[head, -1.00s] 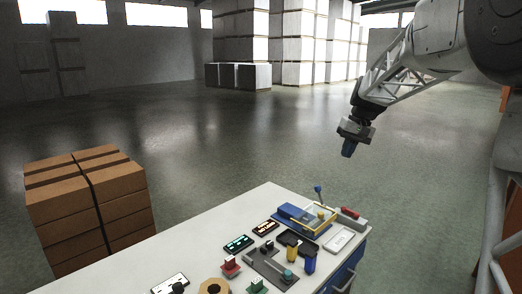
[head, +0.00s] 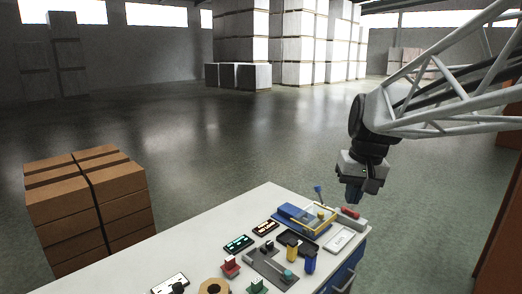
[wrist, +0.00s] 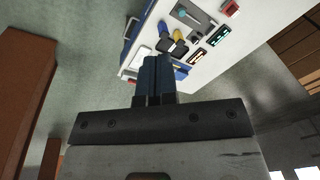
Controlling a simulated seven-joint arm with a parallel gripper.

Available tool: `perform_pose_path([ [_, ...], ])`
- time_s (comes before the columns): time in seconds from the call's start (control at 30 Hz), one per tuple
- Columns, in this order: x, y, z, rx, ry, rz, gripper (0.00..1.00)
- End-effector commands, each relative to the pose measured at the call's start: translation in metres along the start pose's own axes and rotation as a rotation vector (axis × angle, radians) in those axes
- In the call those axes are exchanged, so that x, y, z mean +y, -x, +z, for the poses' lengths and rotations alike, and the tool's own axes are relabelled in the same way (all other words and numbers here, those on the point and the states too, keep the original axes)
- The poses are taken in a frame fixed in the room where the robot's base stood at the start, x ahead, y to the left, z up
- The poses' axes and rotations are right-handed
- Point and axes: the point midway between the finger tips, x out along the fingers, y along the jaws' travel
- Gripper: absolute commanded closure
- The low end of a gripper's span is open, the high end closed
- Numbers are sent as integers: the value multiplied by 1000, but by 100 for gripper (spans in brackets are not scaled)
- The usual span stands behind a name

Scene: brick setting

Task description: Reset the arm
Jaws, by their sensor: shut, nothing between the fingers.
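My gripper (head: 353,196) hangs from the arm at the right of the head view, pointing down, above the far right end of the white table (head: 205,237). In the wrist view my gripper (wrist: 157,62) shows its two dark blue fingers pressed together, with nothing between them. The gripper is apart from the table and everything on it. The table's right end also shows in the wrist view (wrist: 231,62), behind the fingertips.
Brown cartons (head: 88,208) stand at left.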

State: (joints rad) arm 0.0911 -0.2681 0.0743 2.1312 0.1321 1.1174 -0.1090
Motion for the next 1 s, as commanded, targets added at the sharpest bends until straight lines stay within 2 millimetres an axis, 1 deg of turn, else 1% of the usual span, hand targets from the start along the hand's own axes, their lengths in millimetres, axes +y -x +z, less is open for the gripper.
perform_pose_path([
  [0.03,-2,-2,14,7,3,7,100],
  [0.1,-4,-5,31,17,4,17,100],
  [0.47,-8,-30,118,67,13,65,100],
  [0.7,-7,-52,174,101,20,92,100],
  [0.8,-6,-62,193,115,23,101,100],
  [0.9,-5,-70,208,124,26,109,100],
  [1.0,-5,-74,217,131,27,114,100],
])
